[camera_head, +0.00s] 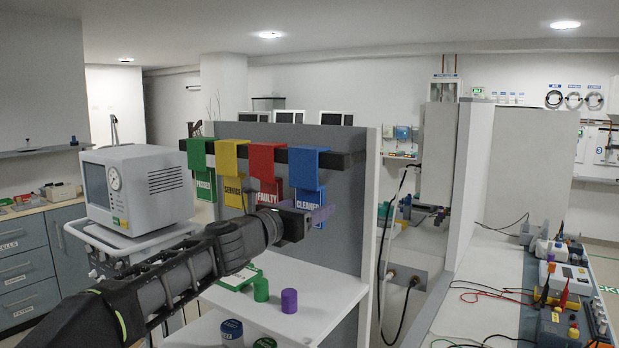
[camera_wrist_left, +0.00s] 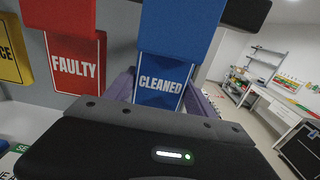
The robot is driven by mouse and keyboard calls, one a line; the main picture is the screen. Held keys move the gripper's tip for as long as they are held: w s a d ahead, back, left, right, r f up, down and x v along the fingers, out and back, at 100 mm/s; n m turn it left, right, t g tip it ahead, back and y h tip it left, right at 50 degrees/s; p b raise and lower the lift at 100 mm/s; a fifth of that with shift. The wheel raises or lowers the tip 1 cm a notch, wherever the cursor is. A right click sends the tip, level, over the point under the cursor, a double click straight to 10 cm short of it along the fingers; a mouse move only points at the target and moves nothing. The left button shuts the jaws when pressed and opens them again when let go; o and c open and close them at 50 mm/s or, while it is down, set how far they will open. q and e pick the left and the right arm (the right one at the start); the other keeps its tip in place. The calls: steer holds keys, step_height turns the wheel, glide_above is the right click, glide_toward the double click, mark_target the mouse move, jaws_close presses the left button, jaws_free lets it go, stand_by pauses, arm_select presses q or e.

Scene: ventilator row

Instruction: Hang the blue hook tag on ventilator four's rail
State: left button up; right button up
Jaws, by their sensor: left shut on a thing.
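The blue hook tag (camera_head: 308,167), marked CLEANED, has its bent top over the black rail (camera_head: 345,162) on the grey partition. It is the rightmost tag there and also shows in the left wrist view (camera_wrist_left: 162,80). My left gripper (camera_head: 312,212) is shut on its lower part, with purple fingers on either side of the label. A ventilator (camera_head: 138,188) with a gauge and a screen stands at the left on a cart with a white rail (camera_head: 130,243). I cannot read a number on it. My right gripper is not in view.
Green (camera_head: 197,155), yellow (camera_head: 231,160) and red (camera_head: 265,162) tags hang close to the left of the blue one. Purple (camera_head: 289,302) and green (camera_head: 261,290) cylinders stand on the white shelf (camera_head: 330,290) below. A bench with instruments (camera_head: 565,280) is at the right.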

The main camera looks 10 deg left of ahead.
mark_target(308, 198)
arm_select(q)
steer(key=c, duration=0.5)
steer(key=shift+r, duration=0.15)
steer(key=shift+r+p, duration=0.95)
steer(key=shift+p, duration=0.2)
steer(key=shift+s, duration=0.1)
steer(key=shift+b+v, duration=0.6)
steer(key=shift+v, duration=3.8)
